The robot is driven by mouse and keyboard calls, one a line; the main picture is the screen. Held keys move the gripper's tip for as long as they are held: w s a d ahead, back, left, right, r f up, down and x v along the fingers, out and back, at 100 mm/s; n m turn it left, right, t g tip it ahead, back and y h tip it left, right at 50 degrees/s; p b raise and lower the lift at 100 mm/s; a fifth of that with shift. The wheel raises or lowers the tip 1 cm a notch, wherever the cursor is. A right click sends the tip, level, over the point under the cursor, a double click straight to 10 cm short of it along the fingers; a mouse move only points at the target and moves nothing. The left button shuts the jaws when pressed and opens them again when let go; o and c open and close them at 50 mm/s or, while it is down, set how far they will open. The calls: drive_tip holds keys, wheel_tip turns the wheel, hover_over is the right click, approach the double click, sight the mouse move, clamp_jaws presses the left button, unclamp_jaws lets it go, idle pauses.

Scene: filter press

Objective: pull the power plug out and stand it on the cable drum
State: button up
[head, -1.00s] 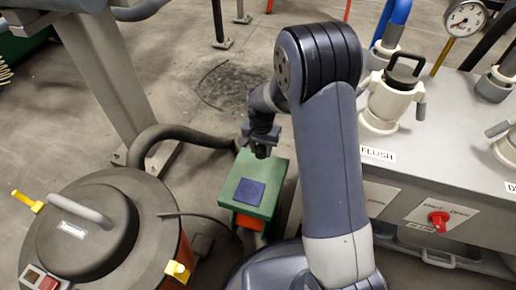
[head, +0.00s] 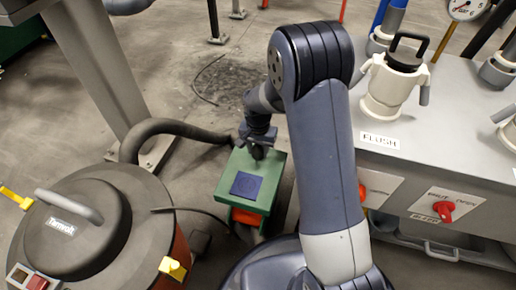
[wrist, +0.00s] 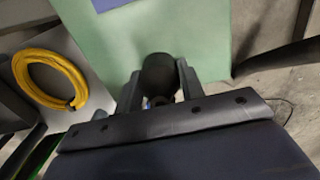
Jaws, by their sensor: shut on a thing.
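My gripper (head: 257,146) is shut on a dark, round-ended cylinder, which looks like the power plug (head: 257,153). In the wrist view the plug (wrist: 158,75) sits between the two fingers (wrist: 157,90). A green-topped box (head: 270,185) with a blue square pad (head: 246,185) lies just below and in front of the gripper; it may be the cable drum, but I cannot tell. The plug overlaps the far edge of the green top in the head view. Whether it touches the top is unclear. The socket is not clearly visible.
A round dark-lidded machine (head: 90,225) with a handle stands at left, its thick hose (head: 165,127) running behind the box. A grey cabinet (head: 440,165) with valves and a red knob (head: 443,210) stands at right. A yellow cable coil (wrist: 48,78) shows in the wrist view.

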drive_tip(key=shift+f, duration=0.2)
drive_tip(key=shift+f, duration=0.3)
drive_tip(key=o, duration=1.3)
drive_tip(key=shift+o, duration=0.2)
wheel_tip(320, 180, up, 11)
drive_tip(key=p, duration=0.4)
drive_tip(key=shift+f, duration=0.15)
